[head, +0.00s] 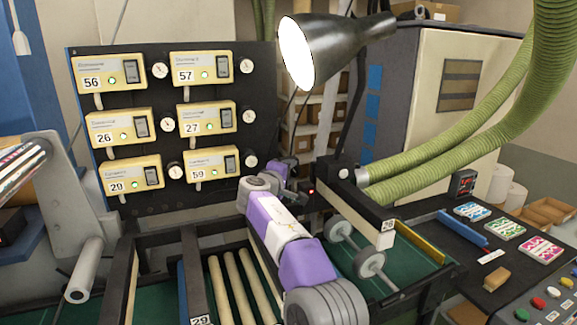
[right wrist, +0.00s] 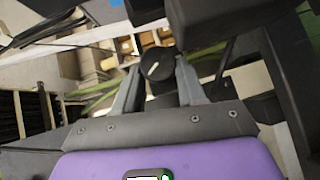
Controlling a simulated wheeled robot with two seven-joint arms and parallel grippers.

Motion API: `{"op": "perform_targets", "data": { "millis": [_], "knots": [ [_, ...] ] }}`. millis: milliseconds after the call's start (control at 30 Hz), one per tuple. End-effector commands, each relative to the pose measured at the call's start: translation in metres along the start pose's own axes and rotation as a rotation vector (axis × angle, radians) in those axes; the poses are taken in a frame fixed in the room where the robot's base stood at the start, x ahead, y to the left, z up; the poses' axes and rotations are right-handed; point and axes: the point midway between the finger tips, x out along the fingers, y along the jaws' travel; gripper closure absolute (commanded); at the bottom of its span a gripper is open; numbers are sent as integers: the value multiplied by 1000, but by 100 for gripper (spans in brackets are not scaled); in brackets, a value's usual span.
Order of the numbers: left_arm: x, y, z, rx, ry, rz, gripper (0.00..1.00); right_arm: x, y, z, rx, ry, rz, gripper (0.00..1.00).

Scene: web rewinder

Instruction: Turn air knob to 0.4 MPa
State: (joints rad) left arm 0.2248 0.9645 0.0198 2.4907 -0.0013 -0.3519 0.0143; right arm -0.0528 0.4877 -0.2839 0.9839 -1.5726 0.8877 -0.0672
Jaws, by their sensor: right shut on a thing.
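The air knob (right wrist: 154,68) is black and round with a white pointer mark, and shows in the right wrist view. My right gripper (right wrist: 156,85) has a finger on each side of it and is shut on it. In the head view my right gripper (head: 303,190) is small and partly hidden by my own wrist, beside the black housing at the centre; I cannot make out the knob there. No pressure scale is readable in either view. My left gripper is not in view.
A dark panel (head: 140,190) on the left carries several yellow numbered controllers and small dials. A lamp (head: 345,45) hangs above my right arm. Green hoses (head: 430,165) run to the right of the housing. Rollers (head: 235,285) lie below. Dark bars crowd the right wrist view.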

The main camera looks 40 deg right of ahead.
Motion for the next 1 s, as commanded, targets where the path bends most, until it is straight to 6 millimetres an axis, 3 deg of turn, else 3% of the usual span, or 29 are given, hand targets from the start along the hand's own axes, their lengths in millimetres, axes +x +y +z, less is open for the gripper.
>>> {"op": "perform_targets", "data": {
  "millis": [100,400,1000],
  "knots": [
    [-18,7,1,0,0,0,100,0,7,0,63,1,-64,91],
    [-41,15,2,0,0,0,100,0,8,1,189,5,-190,91],
    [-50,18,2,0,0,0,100,1,6,1,247,8,-249,91]
  ]
}}
